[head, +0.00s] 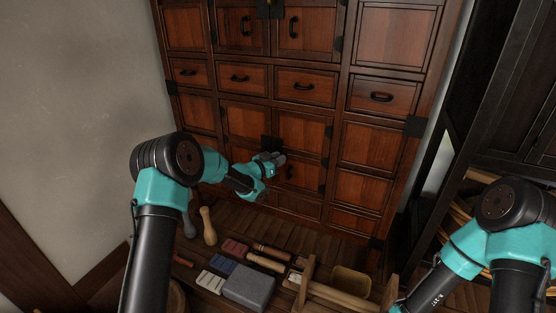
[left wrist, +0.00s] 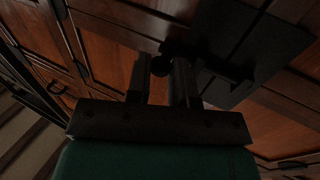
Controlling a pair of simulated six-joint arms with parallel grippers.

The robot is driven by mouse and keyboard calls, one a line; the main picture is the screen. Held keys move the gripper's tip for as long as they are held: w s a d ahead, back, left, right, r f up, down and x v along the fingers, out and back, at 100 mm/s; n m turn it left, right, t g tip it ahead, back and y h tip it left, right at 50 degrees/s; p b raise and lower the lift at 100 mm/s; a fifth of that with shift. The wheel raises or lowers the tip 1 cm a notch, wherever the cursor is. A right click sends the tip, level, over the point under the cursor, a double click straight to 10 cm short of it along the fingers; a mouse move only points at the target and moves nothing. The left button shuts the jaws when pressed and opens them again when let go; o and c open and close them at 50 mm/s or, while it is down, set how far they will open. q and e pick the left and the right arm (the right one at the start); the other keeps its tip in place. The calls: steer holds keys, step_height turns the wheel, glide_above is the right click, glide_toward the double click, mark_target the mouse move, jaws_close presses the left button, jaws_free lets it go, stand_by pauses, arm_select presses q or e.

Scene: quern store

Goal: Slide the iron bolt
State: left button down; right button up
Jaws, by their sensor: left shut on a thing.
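The iron bolt's round dark knob (left wrist: 161,66) shows between the two fingers of my left gripper (left wrist: 160,80) in the left wrist view. The fingers are shut on the knob. A dark iron plate (left wrist: 238,45) lies just beside it on the cabinet front. In the head view my left gripper (head: 278,160) reaches the lower double doors of the wooden cabinet (head: 362,138), just below a dark fitting (head: 268,142) at their meeting edge. The gripper hides most of the bolt there. My right arm is at the lower right; its gripper is out of view.
Below the cabinet lie a grey block (head: 249,288), a wooden pin (head: 208,226), coloured bars (head: 225,265), wooden rollers (head: 335,296) and a tan box (head: 351,282). A bare wall (head: 80,100) stands at left. A dark frame (head: 475,100) stands at right.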

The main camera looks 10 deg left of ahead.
arm_select(q)
steer(key=shift+s+d, duration=0.2)
steer(key=shift+d, duration=0.65)
steer(key=shift+s+d, duration=0.25)
steer(key=shift+d, duration=0.65)
steer(key=shift+s+d, duration=0.2)
steer(key=shift+d, duration=0.65)
steer(key=c, duration=1)
jaws_free()
steer(key=shift+d, duration=0.15)
steer(key=v, duration=1.7)
steer(key=shift+s, duration=0.15)
